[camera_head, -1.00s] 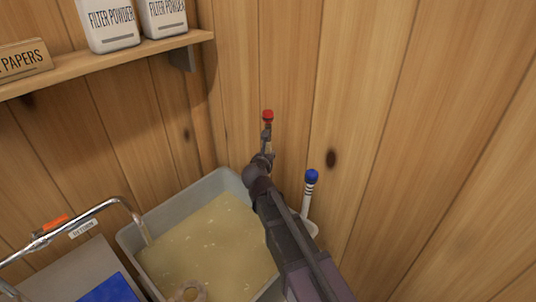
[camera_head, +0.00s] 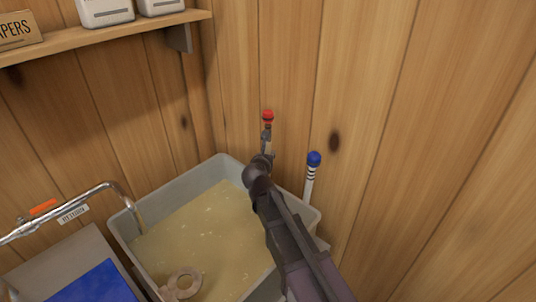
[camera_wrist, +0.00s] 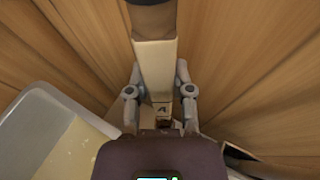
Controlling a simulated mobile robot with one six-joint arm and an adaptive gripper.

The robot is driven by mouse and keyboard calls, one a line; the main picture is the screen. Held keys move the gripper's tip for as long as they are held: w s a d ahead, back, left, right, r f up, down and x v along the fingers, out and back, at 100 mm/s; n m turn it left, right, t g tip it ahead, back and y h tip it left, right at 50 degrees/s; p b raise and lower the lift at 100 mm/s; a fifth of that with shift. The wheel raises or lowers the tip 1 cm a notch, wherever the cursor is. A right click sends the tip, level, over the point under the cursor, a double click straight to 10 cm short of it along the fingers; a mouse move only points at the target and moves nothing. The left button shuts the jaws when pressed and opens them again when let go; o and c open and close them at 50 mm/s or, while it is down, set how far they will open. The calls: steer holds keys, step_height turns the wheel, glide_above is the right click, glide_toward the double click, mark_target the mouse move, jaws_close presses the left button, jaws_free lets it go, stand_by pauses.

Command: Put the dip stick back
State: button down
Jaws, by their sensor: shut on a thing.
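My gripper (camera_head: 266,150) is shut on a pale flat stick with a red knob (camera_head: 268,116) on top, apparently the dip stick, held upright near the wall's corner. In the wrist view the pale stick (camera_wrist: 156,70) stands between my two fingers (camera_wrist: 160,95), with a dark end at the top edge. Its lower end is hidden in the head view by my arm. A second stick, white with dark bands and a blue knob (camera_head: 314,158), stands upright to the right of my arm; its foot is mostly hidden.
A grey tank (camera_head: 128,232) of yellowish liquid, with a ring-shaped thing (camera_head: 180,284) in it, lies left of and below my arm. A metal pipe (camera_head: 90,200) reaches its left rim. A shelf (camera_head: 110,37) with white containers is at upper left. Plank walls stand close behind.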

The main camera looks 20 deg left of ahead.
steer(key=shift+f+b, duration=0.9)
steer(key=shift+f, duration=0.4)
